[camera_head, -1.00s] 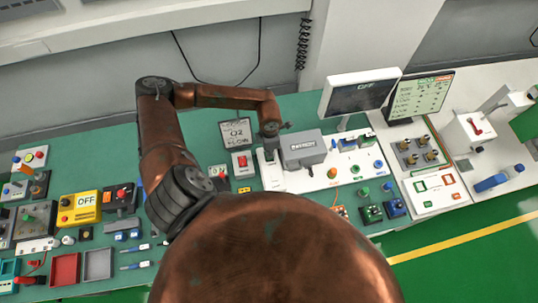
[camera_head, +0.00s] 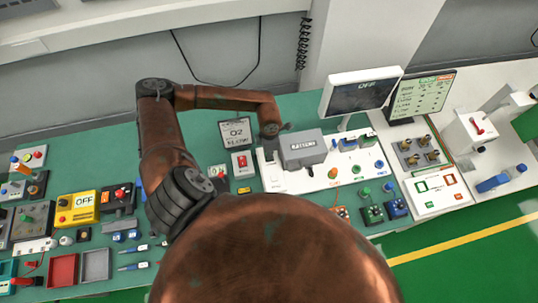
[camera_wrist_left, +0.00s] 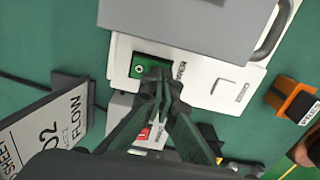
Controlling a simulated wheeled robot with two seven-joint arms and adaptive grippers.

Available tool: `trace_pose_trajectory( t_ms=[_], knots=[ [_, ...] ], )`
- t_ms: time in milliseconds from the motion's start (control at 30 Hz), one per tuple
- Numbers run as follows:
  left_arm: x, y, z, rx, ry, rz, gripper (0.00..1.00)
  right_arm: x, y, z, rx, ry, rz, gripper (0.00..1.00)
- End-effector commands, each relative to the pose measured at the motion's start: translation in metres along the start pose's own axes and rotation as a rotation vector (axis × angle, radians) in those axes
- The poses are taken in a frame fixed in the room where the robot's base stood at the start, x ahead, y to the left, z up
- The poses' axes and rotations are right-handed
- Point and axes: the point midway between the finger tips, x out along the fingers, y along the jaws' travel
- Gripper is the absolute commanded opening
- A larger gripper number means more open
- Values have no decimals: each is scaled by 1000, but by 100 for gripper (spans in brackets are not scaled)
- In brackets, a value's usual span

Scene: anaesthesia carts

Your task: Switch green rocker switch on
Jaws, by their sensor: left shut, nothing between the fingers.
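The green rocker switch (camera_wrist_left: 140,67) is set in a white panel (camera_wrist_left: 191,70) in the left wrist view. It has a small pale ring mark on its face. My left gripper (camera_wrist_left: 159,76) is shut and empty, with its fingertips at the switch's lower right side, covering part of it. I cannot tell whether they touch it. In the head view my left gripper (camera_head: 270,152) points down at the left end of the white panel (camera_head: 299,180), and the switch is too small and covered to make out. My right gripper is not in view.
A grey box (camera_head: 303,148) stands on the panel close to the gripper's right. A sign (camera_head: 237,132) and a red-switch box (camera_head: 242,163) stand to its left. An orange-and-black block (camera_wrist_left: 292,99) lies beyond the panel. Monitors (camera_head: 360,94) stand behind.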

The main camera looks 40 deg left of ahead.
Motion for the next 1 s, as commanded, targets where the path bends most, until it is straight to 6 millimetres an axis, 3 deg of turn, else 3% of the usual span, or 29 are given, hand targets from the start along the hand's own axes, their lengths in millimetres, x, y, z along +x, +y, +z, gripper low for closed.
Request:
trace_pose_trajectory(
  t_ms=[367,1000],
  knots=[
    [1,0,0,0,0,0,0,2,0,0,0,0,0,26],
    [-45,0,0,1,0,1,0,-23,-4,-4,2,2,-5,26]
  ],
)
